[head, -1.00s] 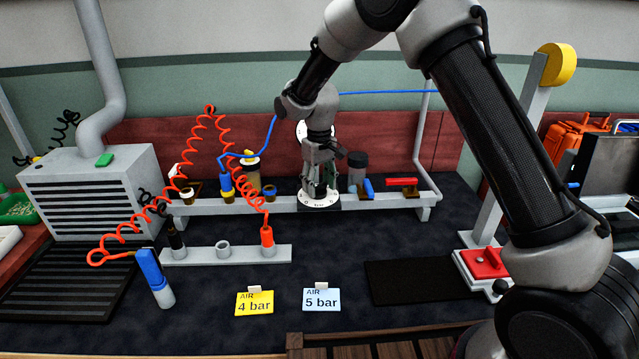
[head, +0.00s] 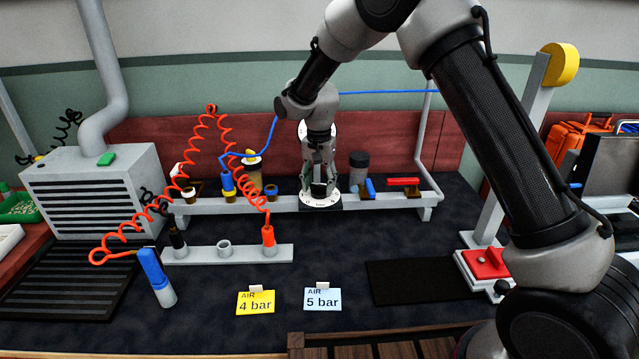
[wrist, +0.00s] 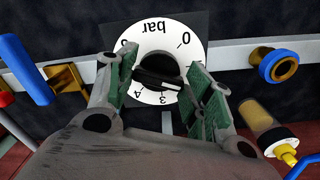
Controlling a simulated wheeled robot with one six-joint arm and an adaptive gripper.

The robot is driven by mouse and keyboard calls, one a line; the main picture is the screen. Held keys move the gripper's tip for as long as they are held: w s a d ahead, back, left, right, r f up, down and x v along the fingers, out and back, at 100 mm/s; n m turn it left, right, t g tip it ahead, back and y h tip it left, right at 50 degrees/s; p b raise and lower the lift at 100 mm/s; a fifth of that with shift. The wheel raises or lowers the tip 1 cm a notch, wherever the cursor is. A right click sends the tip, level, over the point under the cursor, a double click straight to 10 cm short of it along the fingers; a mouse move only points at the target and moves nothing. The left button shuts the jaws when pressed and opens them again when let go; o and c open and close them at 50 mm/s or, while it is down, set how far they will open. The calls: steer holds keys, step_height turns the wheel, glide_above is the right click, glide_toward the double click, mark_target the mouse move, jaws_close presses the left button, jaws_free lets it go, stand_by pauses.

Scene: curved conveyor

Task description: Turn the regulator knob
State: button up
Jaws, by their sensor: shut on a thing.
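The regulator knob (wrist: 157,68) is black and sits at the centre of a white round dial (wrist: 187,28) marked "bar" with numbers. The dial appears upside down in the wrist view. A white mark on the knob lies close to the 3. My gripper (wrist: 160,76) is shut on the knob, with green-padded fingers on both sides of it. In the head view my gripper (head: 321,186) points down onto the dial (head: 308,203), mid-rail, and mostly hides the knob. A yellow "4 bar" card (head: 256,302) and a light blue "5 bar" card (head: 322,297) stand in front.
The grey rail (head: 380,199) carries a blue lever (head: 370,188), a red lever (head: 403,182) and a dark-topped cylinder (head: 358,170). A coiled red hose (head: 188,147) and a blue hose (head: 268,140) hang left of my gripper. The bench front is mostly clear.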

mark_target(319, 186)
steer(key=shift+m, duration=2)
steer(key=shift+w+a, duration=0.1)
steer(key=o, duration=1)
step_height(319, 186, up, 12)
steer(key=shift+r, duration=0.1)
